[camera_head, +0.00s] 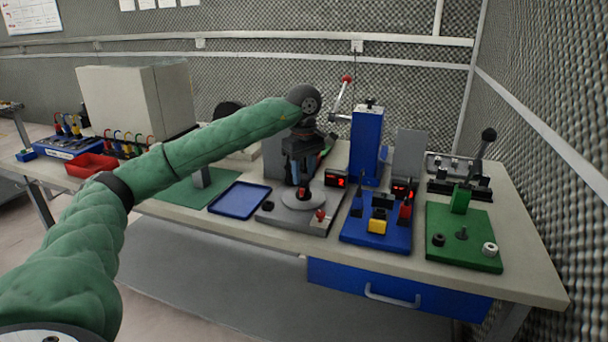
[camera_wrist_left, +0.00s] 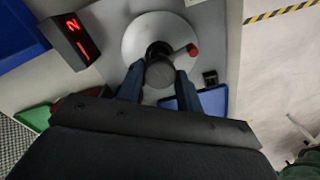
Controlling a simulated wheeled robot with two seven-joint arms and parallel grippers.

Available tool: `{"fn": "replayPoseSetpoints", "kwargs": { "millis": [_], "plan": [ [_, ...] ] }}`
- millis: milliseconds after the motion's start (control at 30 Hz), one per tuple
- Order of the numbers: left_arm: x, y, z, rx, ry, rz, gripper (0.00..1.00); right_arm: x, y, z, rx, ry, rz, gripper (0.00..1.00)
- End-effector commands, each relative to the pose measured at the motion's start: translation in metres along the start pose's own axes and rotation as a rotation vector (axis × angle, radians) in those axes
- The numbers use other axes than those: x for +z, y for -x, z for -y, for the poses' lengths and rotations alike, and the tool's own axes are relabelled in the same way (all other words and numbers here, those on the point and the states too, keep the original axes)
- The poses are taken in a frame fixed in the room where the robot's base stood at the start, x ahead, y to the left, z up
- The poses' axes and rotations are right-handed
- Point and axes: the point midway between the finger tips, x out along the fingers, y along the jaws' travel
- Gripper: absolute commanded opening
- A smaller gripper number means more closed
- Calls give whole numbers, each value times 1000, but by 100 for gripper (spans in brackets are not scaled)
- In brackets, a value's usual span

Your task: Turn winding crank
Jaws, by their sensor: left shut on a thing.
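The winding station is a grey base with a pale round disc (camera_head: 291,203); the disc also shows in the wrist view (camera_wrist_left: 135,42). My left gripper (camera_head: 302,183) points down over the disc. In the wrist view its fingers (camera_wrist_left: 160,82) are shut on a dark round-topped crank handle (camera_wrist_left: 160,73) standing at the disc. The handle's lower part is hidden. My right gripper is out of view.
A red digit display (camera_head: 338,180) stands right of the disc. A blue tray (camera_head: 240,200) lies to its left. A blue fixture board (camera_head: 376,238) and a green board (camera_head: 464,250) stand to the right. A lever with a red knob (camera_head: 346,79) rises behind.

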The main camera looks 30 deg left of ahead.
Motion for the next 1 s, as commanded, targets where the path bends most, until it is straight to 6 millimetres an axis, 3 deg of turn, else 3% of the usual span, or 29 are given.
{"fn": "replayPoseSetpoints", "kwargs": {
  "millis": [267, 1000],
  "plan": [
    [-2, 2, 0, 5, -134, -3, 13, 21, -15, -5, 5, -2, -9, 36],
    [-2, 2, 0, 4, -503, -4, 13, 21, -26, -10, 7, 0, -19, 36]
  ]
}}
